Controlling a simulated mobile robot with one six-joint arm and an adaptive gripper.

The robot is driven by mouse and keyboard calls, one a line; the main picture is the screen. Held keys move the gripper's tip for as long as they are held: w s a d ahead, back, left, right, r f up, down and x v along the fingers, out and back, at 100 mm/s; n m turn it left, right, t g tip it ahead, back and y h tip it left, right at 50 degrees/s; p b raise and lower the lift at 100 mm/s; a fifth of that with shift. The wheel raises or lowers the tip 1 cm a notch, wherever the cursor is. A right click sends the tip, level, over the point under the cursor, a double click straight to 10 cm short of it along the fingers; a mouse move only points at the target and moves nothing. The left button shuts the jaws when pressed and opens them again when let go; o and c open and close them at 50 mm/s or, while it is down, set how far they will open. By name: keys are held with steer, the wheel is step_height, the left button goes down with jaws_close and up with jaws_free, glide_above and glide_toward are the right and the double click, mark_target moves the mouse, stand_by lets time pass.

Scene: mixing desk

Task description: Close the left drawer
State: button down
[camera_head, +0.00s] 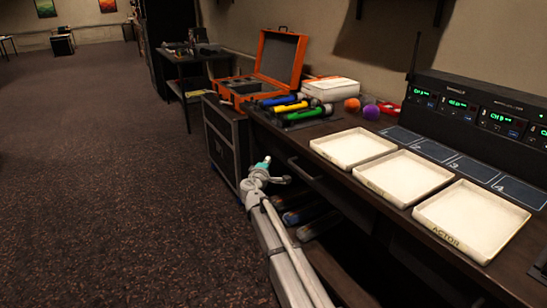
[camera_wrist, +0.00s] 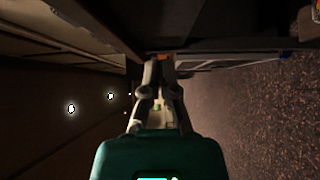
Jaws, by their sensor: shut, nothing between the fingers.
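The left drawer's dark front, with a long handle (camera_head: 304,169), shows under the desk top in the head view. How far it stands out is hard to tell in the shadow. My gripper (camera_head: 262,164) is at the left end of the desk, in front of and left of the handle, below the desk top. In the wrist view my gripper (camera_wrist: 158,62) has its fingers together with nothing between them. The fingertips are close to a dark horizontal edge (camera_wrist: 220,44); whether they touch it is unclear.
Several dark tubes (camera_head: 300,212) lie below the handle, partly behind my arm. The carpet (camera_head: 110,180) is clear.

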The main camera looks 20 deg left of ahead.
steer(key=s, duration=0.5)
steer(key=shift+s+d, duration=0.3)
steer(key=shift+d, duration=0.1)
